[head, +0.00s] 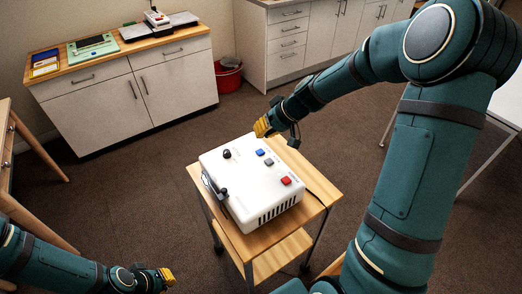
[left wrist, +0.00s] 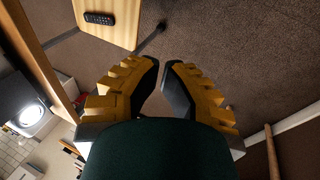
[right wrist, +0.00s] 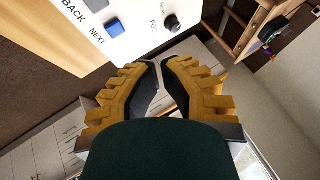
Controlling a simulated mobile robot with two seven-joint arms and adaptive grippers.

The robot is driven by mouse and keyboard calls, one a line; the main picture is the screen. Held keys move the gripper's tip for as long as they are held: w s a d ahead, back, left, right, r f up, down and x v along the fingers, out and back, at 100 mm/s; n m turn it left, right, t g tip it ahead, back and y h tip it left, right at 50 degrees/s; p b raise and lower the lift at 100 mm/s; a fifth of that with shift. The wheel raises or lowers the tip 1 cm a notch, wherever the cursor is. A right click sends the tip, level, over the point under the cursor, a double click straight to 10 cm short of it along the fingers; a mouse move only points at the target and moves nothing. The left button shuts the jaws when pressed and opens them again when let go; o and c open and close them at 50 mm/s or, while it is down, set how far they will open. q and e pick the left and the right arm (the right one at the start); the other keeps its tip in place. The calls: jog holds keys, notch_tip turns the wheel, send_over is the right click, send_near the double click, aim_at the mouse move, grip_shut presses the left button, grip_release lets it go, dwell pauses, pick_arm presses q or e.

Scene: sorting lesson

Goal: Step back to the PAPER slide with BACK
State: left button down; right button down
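The white slide projector (head: 245,185) stands on a small wooden cart. Its top has a blue button (head: 260,152), a grey button (head: 268,161), a red button (head: 286,181) and a black knob (head: 227,154). In the right wrist view the BACK label (right wrist: 73,12) is beside the grey button (right wrist: 96,4), and NEXT is beside the blue button (right wrist: 114,27). No projected slide is visible.
The wooden cart (head: 310,208) has bare top to the projector's right. A white cabinet (head: 130,90) with trays stands at the back left, a red bucket (head: 229,76) beside it. A black remote (left wrist: 99,18) lies on a wooden surface in the left wrist view.

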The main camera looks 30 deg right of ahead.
aim_at(269, 161)
jog(key=shift+s+f, duration=0.1)
jog(key=shift+s, duration=0.1)
notch_tip(269, 161, down, 8)
jog(key=b, duration=0.6)
jog(key=shift+w, duration=0.1)
jog(key=shift+f+b, duration=0.4)
jog(key=shift+b, duration=0.15)
dwell(1.0)
jog(key=shift+f+b, duration=0.45)
jog(key=shift+b, duration=0.3)
jog(key=shift+f+b, duration=0.4)
jog(key=shift+b, duration=0.15)
dwell(0.5)
jog(key=shift+r, duration=0.15)
dwell(0.3)
jog(key=shift+r+p, duration=0.45)
jog(key=shift+r, duration=0.3)
